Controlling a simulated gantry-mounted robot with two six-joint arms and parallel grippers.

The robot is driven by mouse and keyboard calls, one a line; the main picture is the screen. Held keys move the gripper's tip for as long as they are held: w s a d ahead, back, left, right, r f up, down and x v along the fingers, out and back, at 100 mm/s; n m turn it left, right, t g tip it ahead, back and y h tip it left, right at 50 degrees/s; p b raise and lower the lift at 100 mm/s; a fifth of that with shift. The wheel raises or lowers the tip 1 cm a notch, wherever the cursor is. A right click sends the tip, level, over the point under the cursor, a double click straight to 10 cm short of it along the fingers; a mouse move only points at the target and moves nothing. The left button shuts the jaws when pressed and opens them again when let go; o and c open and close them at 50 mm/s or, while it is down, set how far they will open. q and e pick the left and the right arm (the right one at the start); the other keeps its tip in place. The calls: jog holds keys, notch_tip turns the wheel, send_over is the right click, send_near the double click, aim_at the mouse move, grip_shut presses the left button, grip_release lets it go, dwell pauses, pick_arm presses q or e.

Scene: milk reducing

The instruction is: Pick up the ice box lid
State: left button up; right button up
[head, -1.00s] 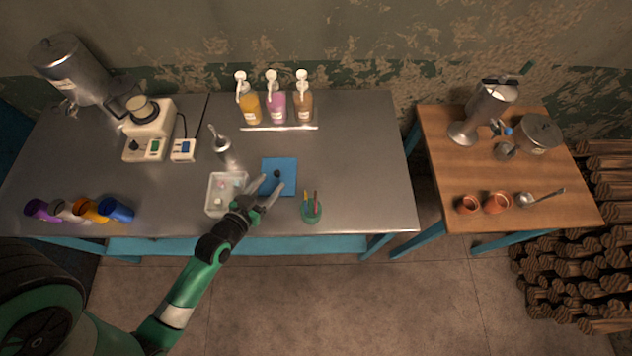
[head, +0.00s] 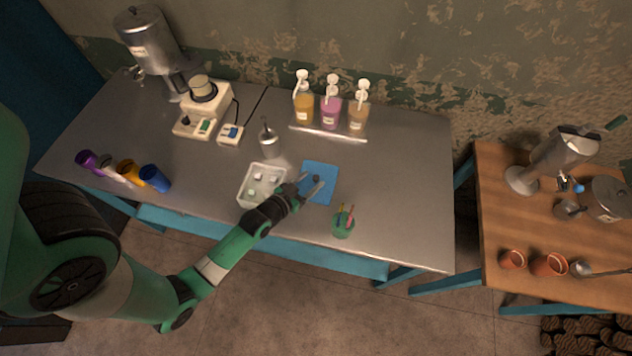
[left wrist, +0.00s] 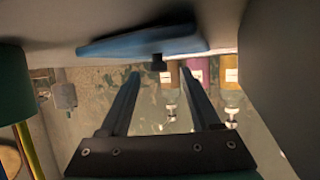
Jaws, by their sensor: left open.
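The blue ice box lid (head: 325,171) lies flat on the steel table, with a small dark knob (head: 316,178) in its middle. The open ice box (head: 243,196), a pale tray holding several whitish pieces, stands just left of it. My left gripper (head: 312,184) is open and empty over the lid, its fingers close to the knob. In the left wrist view the lid (left wrist: 145,43) appears upside down at the top, and its knob (left wrist: 158,63) shows beyond and between the two open fingers (left wrist: 160,85). Contact with the knob cannot be seen. My right gripper is out of view.
A green cup with sticks (head: 343,226) stands right of the gripper near the front edge. Several pump bottles (head: 331,112) line the back. Coloured cups (head: 154,178) stand at front left. The table's right end is clear.

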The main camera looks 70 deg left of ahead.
aim_at(316, 177)
pick_arm(q)
jog(key=x, duration=0.3)
jog(key=shift+w+f+b, duration=0.2)
jog(key=shift+w+b, duration=0.05)
jog(key=shift+b, duration=0.05)
grip_shut()
